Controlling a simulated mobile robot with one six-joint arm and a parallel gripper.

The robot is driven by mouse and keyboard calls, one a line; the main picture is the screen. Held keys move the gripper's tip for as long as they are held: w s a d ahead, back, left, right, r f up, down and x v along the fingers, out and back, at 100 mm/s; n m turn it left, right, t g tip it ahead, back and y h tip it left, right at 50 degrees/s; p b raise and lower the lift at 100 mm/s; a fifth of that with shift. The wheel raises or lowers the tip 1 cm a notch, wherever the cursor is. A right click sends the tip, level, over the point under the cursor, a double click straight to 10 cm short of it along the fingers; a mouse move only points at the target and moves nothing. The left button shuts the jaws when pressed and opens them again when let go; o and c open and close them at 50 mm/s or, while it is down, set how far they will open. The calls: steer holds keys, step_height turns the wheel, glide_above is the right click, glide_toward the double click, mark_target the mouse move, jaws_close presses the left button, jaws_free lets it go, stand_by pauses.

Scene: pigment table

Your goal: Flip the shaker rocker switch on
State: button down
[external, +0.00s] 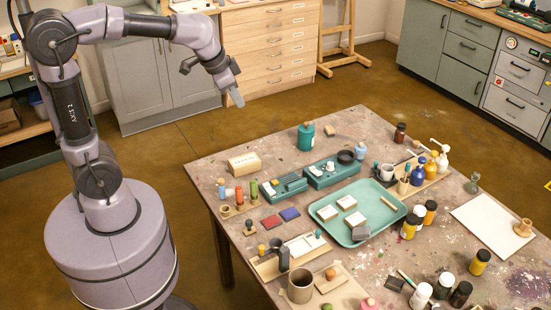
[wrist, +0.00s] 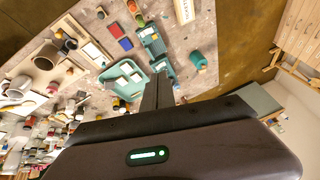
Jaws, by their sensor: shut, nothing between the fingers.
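Two teal boxy devices stand end to end near the back left of the table. The nearer one (external: 285,188) has dark panels on top, and the farther one (external: 328,174) has a dark round part at its right end. I cannot tell which is the shaker, and no rocker switch can be made out. In the wrist view the devices (wrist: 152,42) show just beyond my fingers. My gripper (external: 238,100) is shut and empty, raised in the air left of and behind the table, well apart from the devices. It also shows in the wrist view (wrist: 158,82).
A teal bottle (external: 306,138) stands behind the devices, and a tan block (external: 244,163) lies left of them. A mint tray (external: 358,240) with white blocks is in front. Small coloured bottles (external: 238,195) stand at the left edge. The air around my gripper is clear.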

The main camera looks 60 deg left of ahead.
steer(key=w+f+n, duration=0.1)
steer(key=w+f, duration=0.4)
steer(key=w, duration=0.7)
steer(key=n+g+h+p, duration=0.1)
steer(key=n+g+h, duration=0.1)
glide_above(319, 172)
steer(key=s+a, duration=0.1)
steer(key=s, duration=0.3)
step_height(319, 172, down, 15)
steer(key=b+x, duration=0.4)
steer(key=x, duration=0.8)
steer(key=shift+a+f, duration=0.15)
steer(key=shift+f, duration=0.25)
steer(key=shift+s+f+b, duration=0.1)
steer(key=shift+f+b, duration=0.35)
steer(key=shift+f, duration=0.2)
